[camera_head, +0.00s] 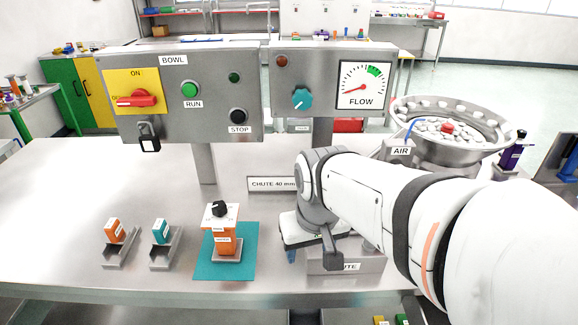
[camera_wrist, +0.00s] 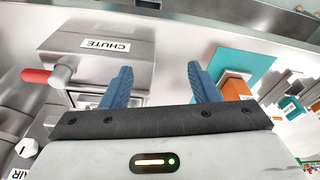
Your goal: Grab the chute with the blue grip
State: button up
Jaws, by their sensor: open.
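A small metal chute (camera_head: 168,251) with a teal-blue grip (camera_head: 160,231) stands on the table left of the teal mat. A similar chute (camera_head: 121,250) with an orange grip (camera_head: 115,231) stands to its left. My gripper (camera_wrist: 160,72) is open in the wrist view, with blue fingers apart and nothing between them. In the head view its end is mostly hidden by my arm, right of the teal mat and well apart from both small chutes. A grey block labelled CHUTE (camera_wrist: 100,45) is beside the fingers in the wrist view; it also shows in the head view (camera_head: 325,268).
An orange device with a black knob (camera_head: 219,209) stands on the teal mat (camera_head: 240,268) between my gripper and the small chutes. Control panels (camera_head: 215,120) rise behind on posts. A bowl feeder (camera_head: 455,125) is at right. The table's left front is clear.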

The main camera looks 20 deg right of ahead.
jog(key=shift+o, duration=0.5)
jog(key=w+d+r+m+g+p, duration=0.1)
jog(key=w+d+r+p, duration=0.1)
jog(key=w+d+r, duration=0.1)
jog(key=shift+w+d+r, duration=0.15)
jog(key=shift+w+d, duration=0.5)
jog(key=shift+w, duration=0.4)
jog(key=shift+m+g, duration=0.6)
jog(key=shift+m, duration=0.3)
jog(key=w+d, duration=0.1)
jog(key=d, duration=0.1)
jog(key=w+d+r+p, duration=0.1)
jog(key=w+d, duration=0.1)
jog(key=w+d+p, duration=0.1)
jog(key=w+d, duration=0.1)
jog(key=shift+d+r, duration=0.15)
jog(key=shift+r, duration=0.1)
jog(key=shift+w+d+f, duration=0.1)
jog(key=shift+w+d, duration=0.1)
jog(key=shift+d, duration=0.05)
jog(key=shift+d+f, duration=0.1)
jog(key=shift+f, duration=0.2)
notch_tip(320, 180, down, 7)
jog(key=shift+w+f+p, duration=0.1)
jog(key=shift+p, duration=0.3)
jog(key=shift+c, duration=0.2)
jog(key=c, duration=1.2)
